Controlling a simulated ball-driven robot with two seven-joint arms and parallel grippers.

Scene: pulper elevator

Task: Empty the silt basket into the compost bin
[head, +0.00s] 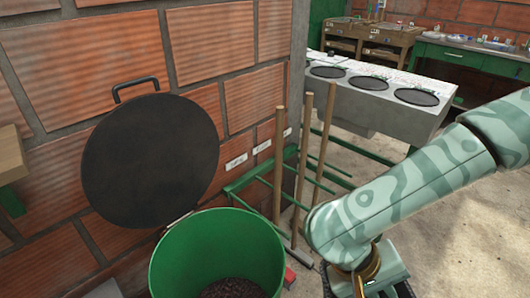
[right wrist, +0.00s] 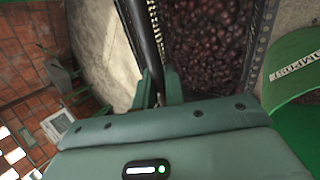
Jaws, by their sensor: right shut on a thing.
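The green compost bin (head: 218,248) stands at the bottom of the head view with dark brown matter inside. Its round dark lid (head: 150,160) is raised and leans against the brick wall. My right gripper (right wrist: 158,90) is shut on a dark bar of the silt basket (right wrist: 262,45) in the right wrist view. The basket has dark perforated sides and is full of reddish-brown lumps. The bin (right wrist: 284,88), with a pale lettered label, is to the right of the basket. My right arm reaches down at the right of the head view; its gripper is cut off there. My left gripper is out of view.
Several wooden-handled tools (head: 279,165) stand in a green rack right of the bin. A grey trough (head: 360,110) with round dark openings is behind. A brick wall (head: 230,50) closes off the left. Concrete floor shows at the right.

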